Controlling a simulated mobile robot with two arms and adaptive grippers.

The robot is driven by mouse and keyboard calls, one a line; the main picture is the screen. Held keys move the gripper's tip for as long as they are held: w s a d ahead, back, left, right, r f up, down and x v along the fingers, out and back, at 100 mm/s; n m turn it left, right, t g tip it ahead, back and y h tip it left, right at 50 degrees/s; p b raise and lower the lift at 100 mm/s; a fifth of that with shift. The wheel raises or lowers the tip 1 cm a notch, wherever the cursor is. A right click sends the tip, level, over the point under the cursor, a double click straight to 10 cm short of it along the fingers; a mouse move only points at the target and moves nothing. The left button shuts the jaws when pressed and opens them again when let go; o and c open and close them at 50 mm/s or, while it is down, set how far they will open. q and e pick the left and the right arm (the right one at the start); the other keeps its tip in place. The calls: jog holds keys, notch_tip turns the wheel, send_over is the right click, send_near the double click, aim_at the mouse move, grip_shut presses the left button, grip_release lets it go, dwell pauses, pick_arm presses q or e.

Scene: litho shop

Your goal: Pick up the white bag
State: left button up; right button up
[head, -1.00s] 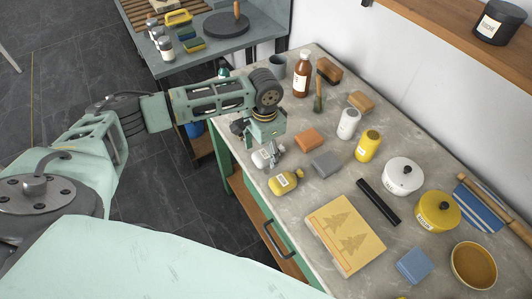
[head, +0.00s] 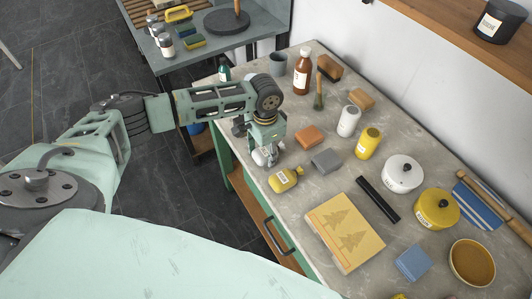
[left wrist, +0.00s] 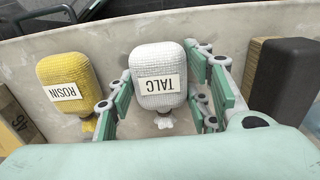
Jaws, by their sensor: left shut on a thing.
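The white bag (left wrist: 158,75) with a TALC label sits between the two green-padded fingers of my left gripper (left wrist: 162,92) in the left wrist view. The gripper is shut on it. In the head view my left gripper (head: 267,148) points down at the counter's left edge and largely hides the bag (head: 260,158). I cannot tell whether the bag touches the counter. The yellow ROSIN bag (head: 285,180) lies just in front of it and also shows in the left wrist view (left wrist: 66,77), left of the gripper. My right gripper is not in view.
An orange block (head: 309,137) and a grey block (head: 326,160) lie right of the gripper.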

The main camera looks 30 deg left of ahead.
aim_at(266, 150)
pick_arm(q)
jog(key=shift+r, duration=0.5)
notch_tip(266, 150, up, 3)
jog(key=shift+w+f+b, duration=0.1)
jog(key=shift+f+b, duration=0.1)
jog(key=shift+b, duration=0.5)
jog(key=s+d+r+b, duration=0.2)
jog(key=d+r, duration=0.5)
jog(key=d, duration=0.4)
jog(key=shift+s+d+r, duration=0.15)
jog(key=shift+d+r, duration=0.05)
jog(key=shift+d, duration=0.05)
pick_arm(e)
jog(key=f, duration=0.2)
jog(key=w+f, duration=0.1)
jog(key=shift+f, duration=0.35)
